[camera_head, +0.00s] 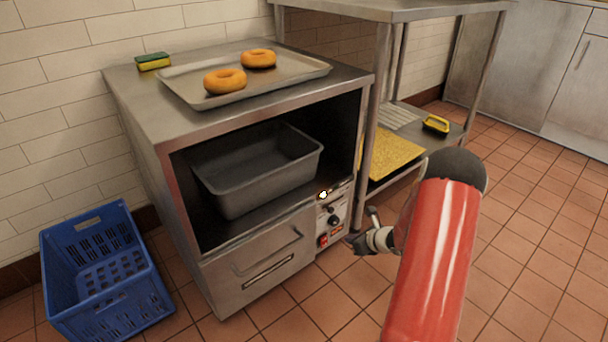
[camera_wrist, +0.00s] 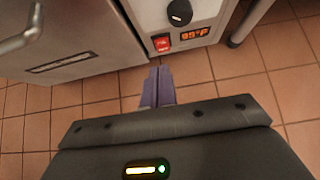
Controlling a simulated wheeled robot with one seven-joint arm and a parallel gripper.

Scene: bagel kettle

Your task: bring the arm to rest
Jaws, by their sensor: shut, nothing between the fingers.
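My gripper (camera_head: 354,240) is in front of the lower right of the steel kettle unit, near its control panel (camera_head: 332,222), with my red arm behind it. In the wrist view the two fingers of my gripper (camera_wrist: 157,72) are together with nothing between them. They point toward the foot of the unit, over the floor tiles. The wrist view also shows the red switch (camera_wrist: 162,43), a black knob (camera_wrist: 179,12) and a lit display (camera_wrist: 194,33) above the fingertips. I cannot tell whether the gripper touches the panel.
Two bagels (camera_head: 226,81) (camera_head: 259,58) lie on a metal tray (camera_head: 300,76) on the unit, near a sponge (camera_head: 153,61). A grey tub (camera_head: 262,178) sits in the open bay. A blue crate (camera_head: 105,270) stands at left, a steel table (camera_head: 400,9) behind. Floor at right is clear.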

